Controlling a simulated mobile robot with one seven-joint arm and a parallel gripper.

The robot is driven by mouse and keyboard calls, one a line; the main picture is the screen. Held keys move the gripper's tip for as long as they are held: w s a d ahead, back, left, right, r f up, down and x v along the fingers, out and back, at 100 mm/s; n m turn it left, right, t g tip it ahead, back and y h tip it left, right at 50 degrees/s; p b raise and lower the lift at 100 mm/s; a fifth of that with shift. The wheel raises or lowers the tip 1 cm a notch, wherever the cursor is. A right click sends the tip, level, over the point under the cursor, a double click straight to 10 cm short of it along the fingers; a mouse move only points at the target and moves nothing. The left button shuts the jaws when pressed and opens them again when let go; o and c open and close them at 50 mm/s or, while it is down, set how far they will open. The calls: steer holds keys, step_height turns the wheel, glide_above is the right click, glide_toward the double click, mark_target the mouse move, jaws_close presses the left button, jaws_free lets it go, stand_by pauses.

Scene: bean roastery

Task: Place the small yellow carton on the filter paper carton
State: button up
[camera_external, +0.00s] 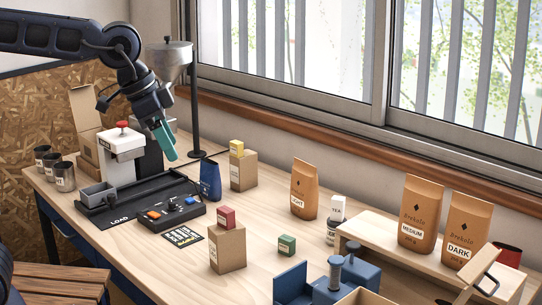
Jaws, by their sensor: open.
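The small yellow carton (236,148) sits on top of a tall brown carton (245,172) near the middle of the bench. A second brown carton (228,250) stands nearer the front with a small red carton (227,217) on top. The print on both brown cartons is too small to read, so I cannot tell which one is the filter paper carton. My gripper (169,153), with teal fingers, is open and empty. It hangs above the black machine, left of the yellow carton and apart from it.
A blue bag (210,179) stands just left of the brown carton under the yellow one. A small green carton (287,244) lies on the bench. A funnel stand (194,100) rises behind my gripper. Bare wood lies between.

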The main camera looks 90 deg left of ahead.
steer(key=s+d+f+m, duration=0.1)
steer(key=s+d+f, duration=0.1)
steer(key=s+d, duration=0.2)
steer(key=s+d+f, duration=0.3)
steer(key=s+d, duration=0.1)
steer(key=s, duration=0.4)
steer(key=s+d+f+m+h, duration=0.1)
steer(key=s+d+f, duration=0.2)
steer(key=s+d, duration=0.2)
steer(key=shift+s+f+m, duration=0.25)
steer(key=shift+s+m, duration=0.05)
steer(key=shift+s, duration=0.35)
